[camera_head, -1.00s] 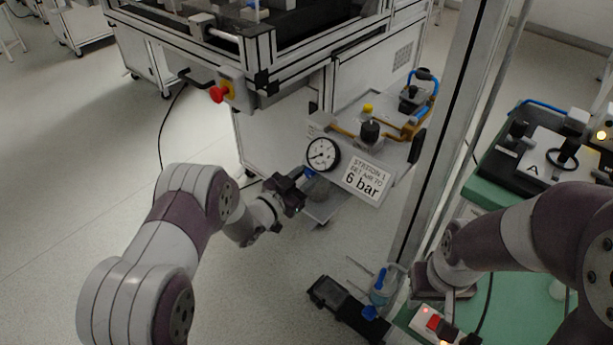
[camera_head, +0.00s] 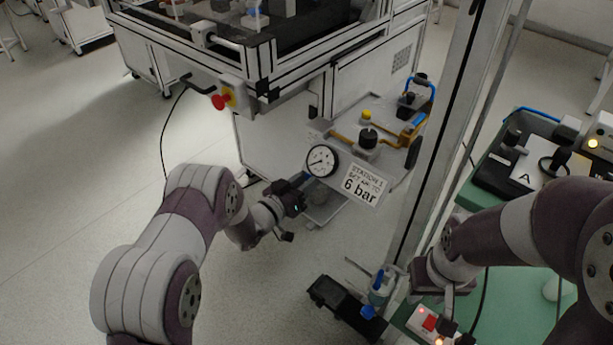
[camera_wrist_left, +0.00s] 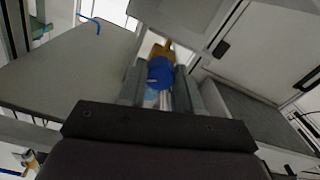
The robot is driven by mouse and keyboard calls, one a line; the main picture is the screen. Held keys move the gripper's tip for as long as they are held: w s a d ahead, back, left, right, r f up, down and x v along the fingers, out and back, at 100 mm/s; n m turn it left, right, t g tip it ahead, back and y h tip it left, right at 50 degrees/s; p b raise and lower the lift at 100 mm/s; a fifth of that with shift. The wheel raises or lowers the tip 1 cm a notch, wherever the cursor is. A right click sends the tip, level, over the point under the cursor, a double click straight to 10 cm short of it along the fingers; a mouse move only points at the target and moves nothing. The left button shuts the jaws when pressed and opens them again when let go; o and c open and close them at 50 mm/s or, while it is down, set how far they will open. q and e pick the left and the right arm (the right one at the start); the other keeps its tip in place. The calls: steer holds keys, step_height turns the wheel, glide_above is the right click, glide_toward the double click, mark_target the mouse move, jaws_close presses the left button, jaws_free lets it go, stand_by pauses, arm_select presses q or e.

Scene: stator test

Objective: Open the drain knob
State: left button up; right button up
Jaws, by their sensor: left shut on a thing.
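The blue drain knob (camera_wrist_left: 160,72) sits between the two fingers of my left gripper (camera_wrist_left: 158,88) in the left wrist view, below a brass-coloured fitting. My left gripper is shut on the knob. In the head view this gripper (camera_head: 300,190) is just below the round pressure gauge (camera_head: 322,161) and hides most of the knob. A clear bowl (camera_head: 319,192) shows beside it. My right gripper (camera_head: 447,308) points down near a small box with a red switch on the right; its fingers are too small and dark to read.
A sign reading "6 bar" (camera_head: 362,184) is right of the gauge. A black knob and yellow-orange fittings are on the panel (camera_head: 330,212) behind. A red emergency button (camera_head: 219,102) is on the upper left frame. A tall post (camera_head: 436,150) stands between the arms. Open floor lies left.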

arm_select(q)
steer(key=shift+n+p, duration=0.3)
steer(key=shift+n, duration=0.5)
steer(key=o, duration=1)
steer(key=shift+o, duration=0.2)
steer(key=shift+a, duration=0.1)
steer(key=p+v, duration=0.3)
steer(key=v, duration=0.9)
steer(key=shift+s, duration=0.3)
steer(key=shift+a, duration=0.1)
